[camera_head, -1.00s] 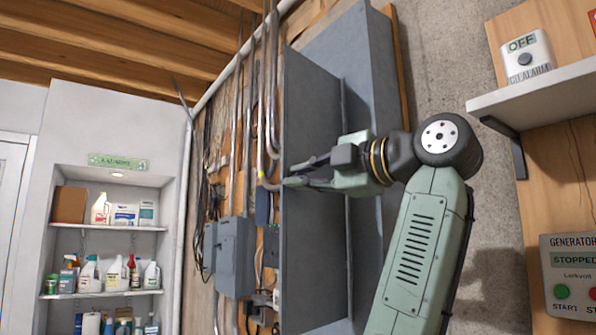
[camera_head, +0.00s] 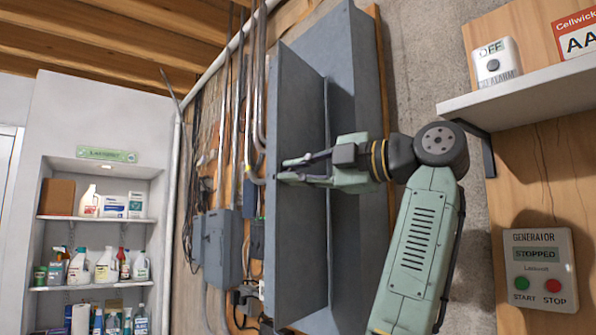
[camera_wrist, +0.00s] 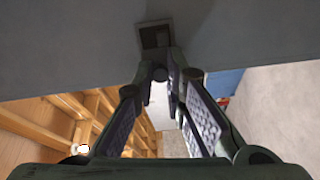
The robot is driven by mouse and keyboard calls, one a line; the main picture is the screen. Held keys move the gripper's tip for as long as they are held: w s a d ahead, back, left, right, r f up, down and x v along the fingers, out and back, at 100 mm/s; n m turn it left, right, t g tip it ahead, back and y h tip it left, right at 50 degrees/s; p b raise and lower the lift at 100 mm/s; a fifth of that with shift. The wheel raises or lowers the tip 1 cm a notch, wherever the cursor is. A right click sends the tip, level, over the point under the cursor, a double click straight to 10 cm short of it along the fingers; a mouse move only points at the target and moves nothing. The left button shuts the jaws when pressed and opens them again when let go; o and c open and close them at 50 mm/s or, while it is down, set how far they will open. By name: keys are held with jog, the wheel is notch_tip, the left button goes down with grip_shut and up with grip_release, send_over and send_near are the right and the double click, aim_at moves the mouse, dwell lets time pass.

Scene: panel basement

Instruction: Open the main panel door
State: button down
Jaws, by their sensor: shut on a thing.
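The main panel door (camera_head: 300,110) is a tall grey metal leaf. In the head view it stands out at an angle from the grey panel box (camera_head: 352,70). My gripper (camera_head: 280,170) reaches across from the right, with its fingertips at the door's left edge, about mid-height. In the wrist view the grey door (camera_wrist: 70,50) fills the top. My gripper's fingers (camera_wrist: 160,74) converge just below a small dark square recess (camera_wrist: 155,36) in it. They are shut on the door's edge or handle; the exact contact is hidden.
A generator control box (camera_head: 540,270) and a shelf (camera_head: 530,85) with an alarm (camera_head: 495,62) are on the right. Metal conduits (camera_head: 240,110) and a smaller grey box (camera_head: 222,248) are on the wall left of the door. Shelves with bottles (camera_head: 98,220) stand at far left.

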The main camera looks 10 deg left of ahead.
jog(key=c, duration=1.6)
grip_release()
jog(key=shift+a+f, duration=0.1)
jog(key=v, duration=1.2)
